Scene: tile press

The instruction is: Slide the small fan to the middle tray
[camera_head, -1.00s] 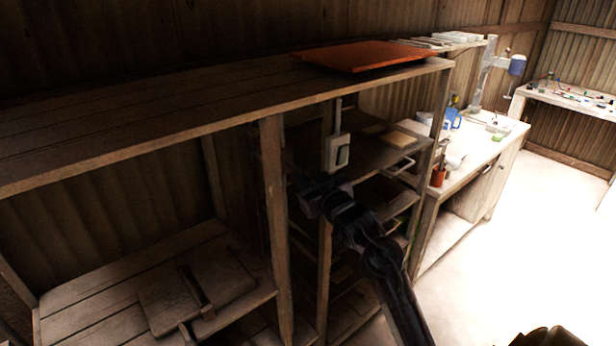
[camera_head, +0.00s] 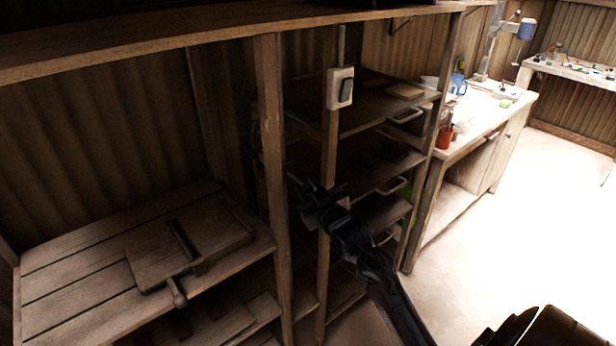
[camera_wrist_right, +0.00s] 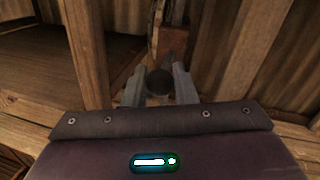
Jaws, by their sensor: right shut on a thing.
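My right gripper (camera_head: 310,197) is in front of the wooden shelf unit, near a narrow upright and below a white switch box. In the right wrist view its two grey fingers are closed around a dark round thing (camera_wrist_right: 159,82). It is too dark to tell whether this is the small fan. No fan shows clearly in either view. Several tray-like dark shelves (camera_head: 385,128) are stacked right of the gripper, some with pale handles; which is the middle tray I cannot tell. My left gripper is not in view.
The white switch box (camera_head: 340,88) hangs on the narrow upright. A wooden press with a handle (camera_head: 190,248) lies on the left shelf. A thick post (camera_head: 270,150) stands left of the gripper. A bench with an orange pot (camera_head: 445,137) stands right; the floor there is clear.

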